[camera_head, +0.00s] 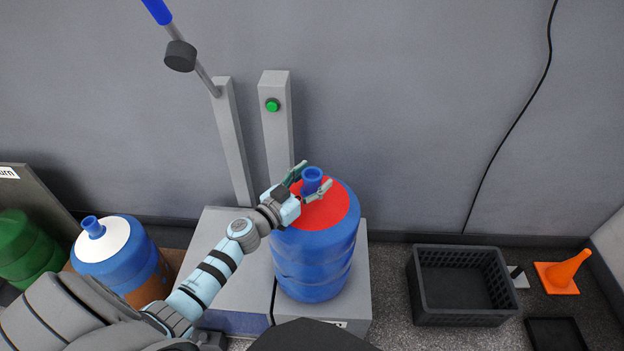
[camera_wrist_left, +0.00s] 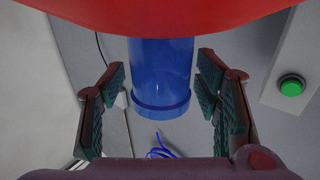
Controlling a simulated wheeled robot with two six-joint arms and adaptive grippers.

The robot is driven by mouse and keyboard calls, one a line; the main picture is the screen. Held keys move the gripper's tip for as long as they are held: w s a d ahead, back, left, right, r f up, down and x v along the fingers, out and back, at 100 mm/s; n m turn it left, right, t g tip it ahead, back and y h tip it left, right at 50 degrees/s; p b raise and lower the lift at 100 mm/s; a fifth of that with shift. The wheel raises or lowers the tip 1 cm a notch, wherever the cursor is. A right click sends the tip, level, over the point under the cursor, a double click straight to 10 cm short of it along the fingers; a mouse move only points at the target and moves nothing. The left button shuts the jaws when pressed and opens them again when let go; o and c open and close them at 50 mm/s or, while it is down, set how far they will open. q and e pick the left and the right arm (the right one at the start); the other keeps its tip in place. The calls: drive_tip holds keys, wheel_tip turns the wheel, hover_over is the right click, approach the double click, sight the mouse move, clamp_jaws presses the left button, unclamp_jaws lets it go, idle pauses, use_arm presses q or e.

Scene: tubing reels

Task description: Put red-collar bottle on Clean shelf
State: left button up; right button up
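The red-collar bottle (camera_head: 313,255) is a large blue jug with a red top and a blue neck. It stands upright on a grey stand (camera_head: 357,290) in the middle of the head view. My left gripper (camera_head: 314,179) is at its neck, with a finger on either side. In the left wrist view the blue neck (camera_wrist_left: 160,80) lies between the open fingers (camera_wrist_left: 162,100), with a gap on both sides. The red collar (camera_wrist_left: 170,15) fills the top of that view. The Clean shelf cannot be made out. My right gripper is not in view.
A white-collar bottle (camera_head: 122,262) and a green bottle (camera_head: 28,248) stand at the left. A post with a green button (camera_head: 272,105) and a lever (camera_head: 195,65) rise behind the stand. A black crate (camera_head: 462,286) and an orange cone (camera_head: 566,271) are on the floor at right.

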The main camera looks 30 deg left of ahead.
use_arm(q)
drive_tip(key=shift+r, duration=0.15)
drive_tip(key=shift+s, duration=0.3)
drive_tip(key=s+b, duration=0.3)
drive_tip(key=s+a+b, duration=0.1)
drive_tip(key=s+b, duration=0.1)
drive_tip(key=s, duration=0.2)
drive_tip(key=s+a+f+b, duration=0.1)
drive_tip(key=s+b, duration=0.2)
drive_tip(key=shift+s+a+b, duration=0.15)
drive_tip(key=shift+b, duration=0.15)
drive_tip(key=shift+s+r+b, duration=0.15)
drive_tip(key=shift+s+b, duration=0.1)
drive_tip(key=shift+b, duration=0.05)
drive_tip(key=shift+s+r, duration=0.2)
drive_tip(key=shift+r, duration=0.2)
